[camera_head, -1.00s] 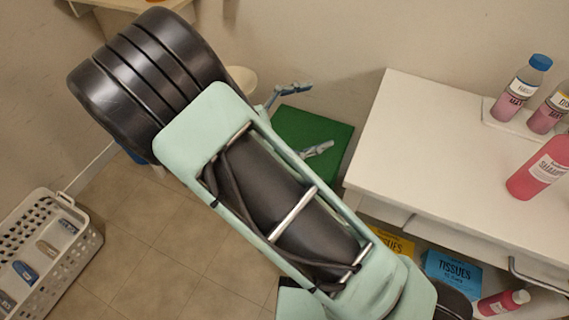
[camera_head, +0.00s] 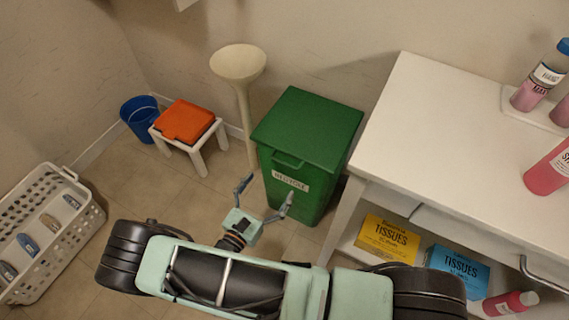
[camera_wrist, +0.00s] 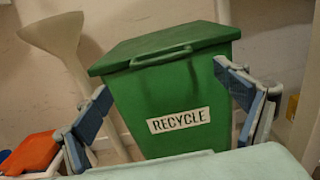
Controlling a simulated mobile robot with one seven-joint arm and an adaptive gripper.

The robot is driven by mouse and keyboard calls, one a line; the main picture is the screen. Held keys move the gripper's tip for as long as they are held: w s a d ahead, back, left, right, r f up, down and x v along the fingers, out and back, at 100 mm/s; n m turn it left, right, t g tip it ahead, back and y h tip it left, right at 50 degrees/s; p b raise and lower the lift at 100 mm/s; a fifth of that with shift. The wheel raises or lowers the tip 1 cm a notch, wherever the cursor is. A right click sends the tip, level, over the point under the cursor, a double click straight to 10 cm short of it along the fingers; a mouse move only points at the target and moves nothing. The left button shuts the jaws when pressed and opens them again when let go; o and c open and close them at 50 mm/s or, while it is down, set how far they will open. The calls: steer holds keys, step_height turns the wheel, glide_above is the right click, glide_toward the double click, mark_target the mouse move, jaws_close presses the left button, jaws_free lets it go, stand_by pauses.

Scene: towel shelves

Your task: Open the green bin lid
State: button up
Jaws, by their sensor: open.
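The green bin (camera_head: 305,192) stands on the floor against the wall, with a white RECYCLE label on its front. Its green lid (camera_head: 310,125) is shut and has a handle (camera_head: 287,160) at its front edge. In the wrist view the lid (camera_wrist: 170,45) and its handle (camera_wrist: 161,57) show above the label. My gripper (camera_head: 264,188) is open and empty in front of the bin, below the lid handle. Its two blue-grey fingers spread to either side of the bin in the wrist view (camera_wrist: 168,105). I cannot tell whether a fingertip touches the bin.
A white table (camera_head: 440,130) with bottles and tissue boxes stands close right of the bin. A cream floor stand (camera_head: 240,70) is just left of it. Further left are an orange item (camera_head: 185,120) on a white stool, a blue bucket (camera_head: 140,118) and a white basket (camera_head: 50,230).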

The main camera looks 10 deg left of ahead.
mark_target(284, 163)
steer(key=b+x, duration=0.1)
steer(key=x, duration=0.8)
steer(key=shift+d, duration=0.1)
steer(key=shift+c, duration=0.4)
